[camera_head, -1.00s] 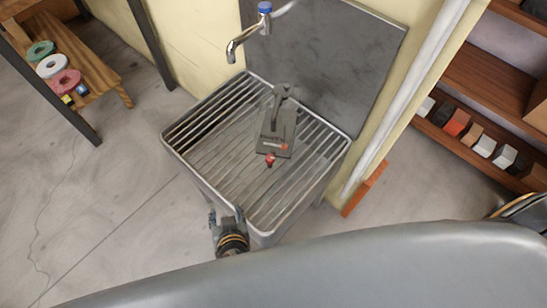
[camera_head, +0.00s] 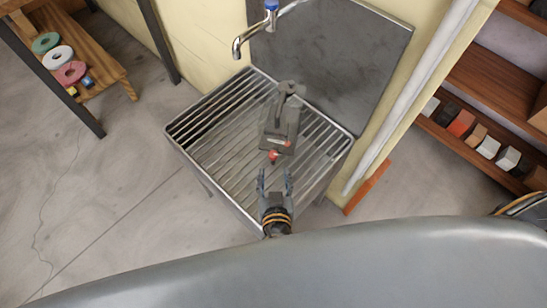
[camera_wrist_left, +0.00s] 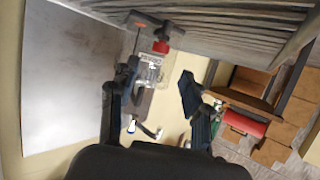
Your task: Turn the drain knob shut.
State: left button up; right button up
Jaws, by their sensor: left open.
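A small red knob (camera_head: 273,156) sits at the near end of a dark grey device (camera_head: 282,122) on the slatted metal basin (camera_head: 215,140). The knob also shows in the left wrist view (camera_wrist_left: 161,47), beyond and above the gap between the fingers. My left gripper (camera_head: 275,175) is open and empty over the near part of the slats, its fingers pointing at the knob. In the head view a small gap shows between fingertips and knob. In the left wrist view my open fingers (camera_wrist_left: 147,90) stand apart.
A metal tap (camera_head: 245,38) with a blue top hangs over the basin's back. A grey panel (camera_head: 340,60) stands behind. A wooden bench (camera_head: 90,65) with coloured rings is at left, and shelves (camera_head: 470,150) with small blocks at right. Floor is clear at left.

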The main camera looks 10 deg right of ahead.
aim_at(273, 157)
pick_arm(q)
jog(key=x, duration=0.7)
jog(key=shift+s, duration=0.1)
grip_shut()
